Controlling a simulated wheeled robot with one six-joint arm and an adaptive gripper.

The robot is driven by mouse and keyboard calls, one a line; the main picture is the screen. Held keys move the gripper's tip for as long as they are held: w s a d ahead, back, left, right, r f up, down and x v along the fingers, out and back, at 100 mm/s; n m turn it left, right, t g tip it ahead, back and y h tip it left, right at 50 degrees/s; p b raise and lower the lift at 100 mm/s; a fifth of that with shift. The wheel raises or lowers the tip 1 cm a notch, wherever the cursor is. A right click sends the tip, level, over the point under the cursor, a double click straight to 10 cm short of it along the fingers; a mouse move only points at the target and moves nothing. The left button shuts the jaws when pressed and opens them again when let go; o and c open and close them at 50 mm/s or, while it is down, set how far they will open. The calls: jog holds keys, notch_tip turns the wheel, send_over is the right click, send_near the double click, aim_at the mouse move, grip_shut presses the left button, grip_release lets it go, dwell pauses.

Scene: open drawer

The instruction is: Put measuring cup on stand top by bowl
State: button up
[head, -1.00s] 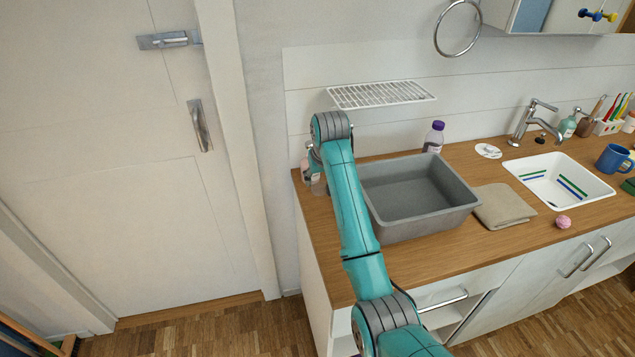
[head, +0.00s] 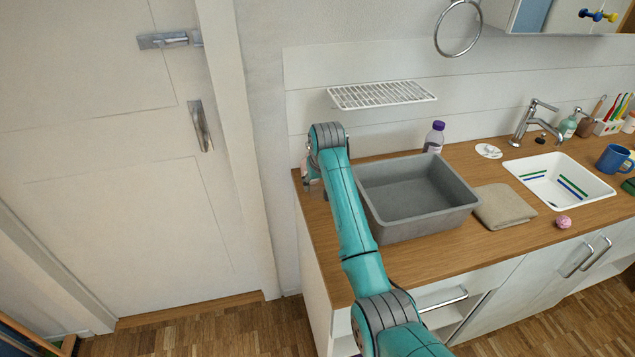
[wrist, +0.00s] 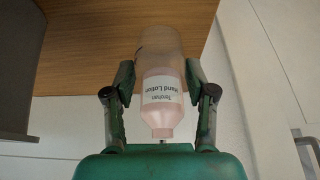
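My gripper (wrist: 160,82) points down at the counter's left end. Its two fingers stand on either side of a pale pink hand lotion bottle (wrist: 163,112), whose cap end faces my gripper's palm. The gap between fingers and bottle is very small, and I cannot tell whether they touch. A clear, brownish see-through shape (wrist: 160,40) lies beyond the label; I cannot tell whether it is a separate cup. In the head view my arm hides most of this spot. I cannot make out a measuring cup or a bowl for certain.
A grey basin (head: 447,215) stands just right of my arm on the wooden counter (head: 430,250). A white wire rack (head: 382,94) is on the wall above. A purple-capped bottle (head: 434,138), a folded cloth (head: 503,207) and a white sink (head: 560,180) are further right.

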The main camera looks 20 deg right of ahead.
jog(key=o, duration=0.3)
jog(key=shift+o, duration=0.2)
jog(key=v, duration=1.2)
jog(key=shift+r, duration=0.15)
